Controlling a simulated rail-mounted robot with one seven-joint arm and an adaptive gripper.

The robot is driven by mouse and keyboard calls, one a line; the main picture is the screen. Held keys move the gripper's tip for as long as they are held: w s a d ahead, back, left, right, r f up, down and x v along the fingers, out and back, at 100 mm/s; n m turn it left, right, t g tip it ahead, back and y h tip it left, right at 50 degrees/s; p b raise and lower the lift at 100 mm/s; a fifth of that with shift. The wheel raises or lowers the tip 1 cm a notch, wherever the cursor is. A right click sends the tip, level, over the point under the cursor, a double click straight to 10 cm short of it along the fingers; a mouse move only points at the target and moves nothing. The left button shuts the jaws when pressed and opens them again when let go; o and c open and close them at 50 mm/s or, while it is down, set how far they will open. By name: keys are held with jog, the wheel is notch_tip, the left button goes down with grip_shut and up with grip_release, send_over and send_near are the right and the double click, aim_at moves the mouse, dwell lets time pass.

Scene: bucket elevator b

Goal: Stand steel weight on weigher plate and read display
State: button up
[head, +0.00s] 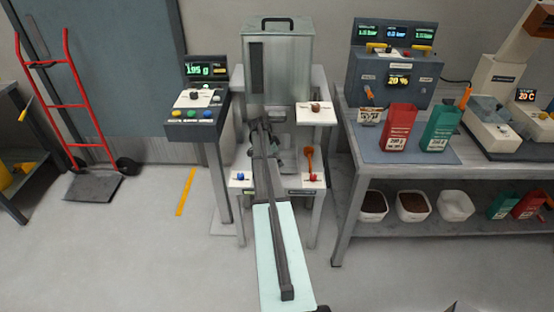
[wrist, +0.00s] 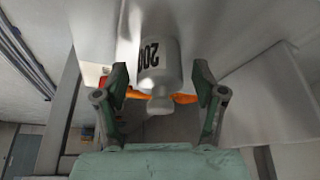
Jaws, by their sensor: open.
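The steel weight (wrist: 158,70), a pale cylinder with a narrow knob and black marking starting "200", shows in the wrist view against a pale steel surface. My gripper (wrist: 160,82) is open, with one finger on each side of the weight and a visible gap at both. In the head view my gripper is at the middle of the machine, mostly hidden by my arm, and I cannot make out the weight there. Whether the pale surface is the weigher plate I cannot tell. The display (head: 206,70) is lit green and appears to read 195 g.
A steel machine with a tall hopper (head: 278,75) stands behind my arm. An orange lever (head: 309,162) is close on the right. A control panel (head: 197,112) stands left. The right bench (head: 400,172) holds red and green containers. The floor at front left is clear.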

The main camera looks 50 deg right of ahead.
jog(key=b+v, duration=0.1)
jog(key=v, duration=0.6)
jog(key=s+a+f+n+y, duration=0.15)
jog(key=a+f+n, duration=0.25)
jog(key=a+f, duration=0.65)
jog(key=s+a+f+n+g, duration=0.1)
jog(key=s+a+f+n, duration=0.3)
jog(key=a, duration=1.1)
jog(key=s+a+f+n+y, duration=0.1)
jog(key=a+f+n, duration=0.3)
jog(key=a+f, duration=0.6)
jog(key=s+a+f+n+g, duration=0.1)
jog(key=s+a+f+n, duration=0.15)
jog(key=s+a, duration=0.45)
jog(key=s+a+f+n, duration=0.1)
jog(key=s+a+n, duration=0.3)
jog(key=a, duration=0.6)
jog(key=s+a+n, duration=0.2)
jog(key=s+a, duration=0.1)
jog(key=s, duration=0.3)
jog(key=s+a+n+g+y, duration=0.1)
jog(key=s+a+n, duration=0.1)
jog(key=s+a, duration=0.2)
jog(key=s+a+n+g, duration=0.1)
jog(key=s+a, duration=0.3)
jog(key=s, duration=0.5)
jog(key=shift+s+f+n, duration=0.3)
jog(key=shift+s+n, duration=0.1)
jog(key=shift+n, duration=0.05)
